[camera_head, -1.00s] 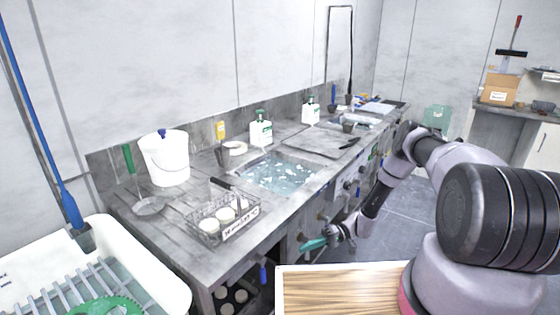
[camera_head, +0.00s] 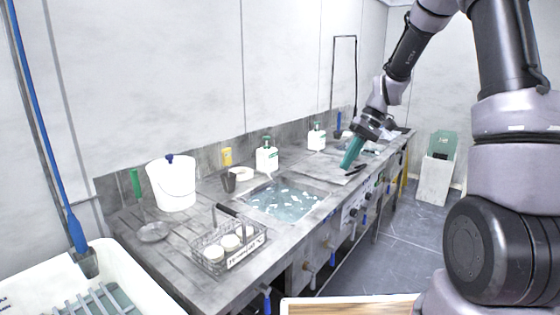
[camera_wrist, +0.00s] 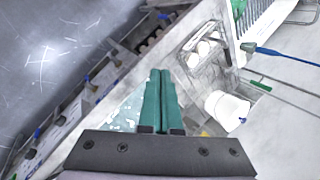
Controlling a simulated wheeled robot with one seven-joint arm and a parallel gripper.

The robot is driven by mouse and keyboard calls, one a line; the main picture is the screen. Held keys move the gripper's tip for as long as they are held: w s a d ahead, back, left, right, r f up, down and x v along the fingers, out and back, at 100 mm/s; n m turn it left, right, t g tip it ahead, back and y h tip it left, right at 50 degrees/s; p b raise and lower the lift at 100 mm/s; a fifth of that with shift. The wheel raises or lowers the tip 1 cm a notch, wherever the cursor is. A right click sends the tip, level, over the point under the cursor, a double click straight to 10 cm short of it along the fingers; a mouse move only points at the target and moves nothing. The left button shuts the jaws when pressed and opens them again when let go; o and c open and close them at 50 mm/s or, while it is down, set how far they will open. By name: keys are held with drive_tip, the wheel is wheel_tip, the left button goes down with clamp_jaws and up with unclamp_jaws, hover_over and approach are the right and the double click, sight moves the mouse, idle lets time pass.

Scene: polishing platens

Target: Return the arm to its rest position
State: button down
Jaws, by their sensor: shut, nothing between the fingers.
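My gripper (camera_head: 347,162) has green fingers and hangs above the far part of the grey bench (camera_head: 215,286), pointing down and to the left. In the wrist view its two green fingers (camera_wrist: 160,75) lie side by side, shut with nothing between them. My arm is raised and bent at the right of the head view. The gripper appears apart from the bench top, though the exact gap is hard to tell.
A water basin (camera_head: 318,205) is set in the bench, with a wire basket of white pucks (camera_head: 212,262), a white bucket (camera_head: 172,186) and bottles (camera_head: 267,158) around it. A white bin (camera_head: 436,178) stands on the floor behind. Floor (camera_head: 405,228) right of the bench is clear.

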drive_tip(key=s+d+r+m+t+h, duration=0.1)
drive_tip(key=s+d+r+m+t, duration=0.1)
drive_tip(key=s+r, duration=0.7)
drive_tip(key=s+d+r+m+t+h, duration=0.2)
drive_tip(key=s+d+r+m+t, duration=0.1)
drive_tip(key=s+r+t, duration=0.4)
drive_tip(key=s+r+m, duration=0.1)
drive_tip(key=s+r, duration=0.2)
drive_tip(key=s, duration=0.2)
drive_tip(key=shift+d+r+h, duration=0.15)
drive_tip(key=shift+h, duration=0.15)
